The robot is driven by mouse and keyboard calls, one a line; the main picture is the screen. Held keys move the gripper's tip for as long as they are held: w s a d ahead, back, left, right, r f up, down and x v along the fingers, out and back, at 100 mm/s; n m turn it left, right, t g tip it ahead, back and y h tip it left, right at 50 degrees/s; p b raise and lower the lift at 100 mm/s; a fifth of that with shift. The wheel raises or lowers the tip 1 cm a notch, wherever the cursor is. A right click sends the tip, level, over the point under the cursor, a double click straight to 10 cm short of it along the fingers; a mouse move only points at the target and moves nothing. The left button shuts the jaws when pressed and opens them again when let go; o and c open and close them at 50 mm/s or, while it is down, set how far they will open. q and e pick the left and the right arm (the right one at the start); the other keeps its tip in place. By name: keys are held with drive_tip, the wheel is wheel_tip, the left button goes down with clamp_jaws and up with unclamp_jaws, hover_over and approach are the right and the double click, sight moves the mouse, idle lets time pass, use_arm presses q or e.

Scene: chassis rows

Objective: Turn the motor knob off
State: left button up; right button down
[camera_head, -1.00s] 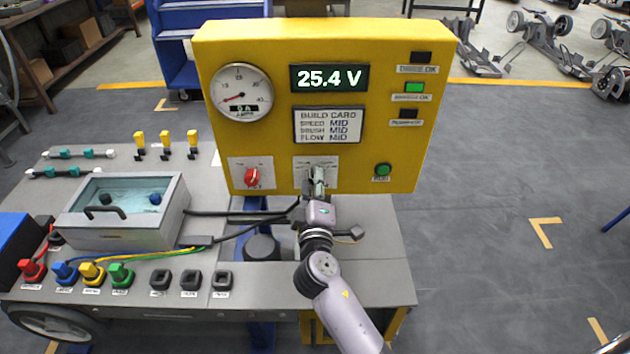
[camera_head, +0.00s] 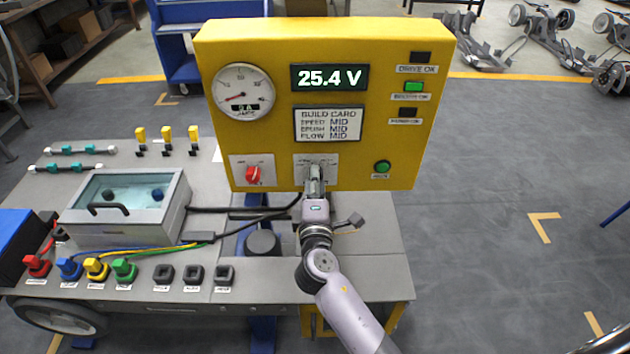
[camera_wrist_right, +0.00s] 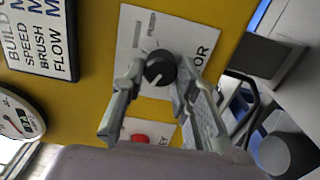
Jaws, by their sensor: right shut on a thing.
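The motor knob (camera_wrist_right: 158,69) is a round black knob with a pale pointer line, on a white label plate on the yellow panel (camera_head: 420,155). In the right wrist view its label reads "...OR", and the pointer line aims toward the lower left. My right gripper (camera_wrist_right: 161,74) is shut on the knob, one finger on each side. In the head view my right gripper (camera_head: 316,178) covers the knob, so its setting is hidden there. My left gripper is not in view.
A red key switch (camera_head: 253,174) sits left of the knob, and a green button (camera_head: 382,166) to its right. The panel display (camera_head: 329,77) reads 25.4 V. A lidded box (camera_head: 125,208) and several coloured plugs stand on the bench at left.

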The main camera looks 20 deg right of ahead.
drive_tip(key=c, duration=1.2)
unclamp_jaws()
drive_tip(key=shift+c, duration=0.2)
drive_tip(key=v, duration=1.2)
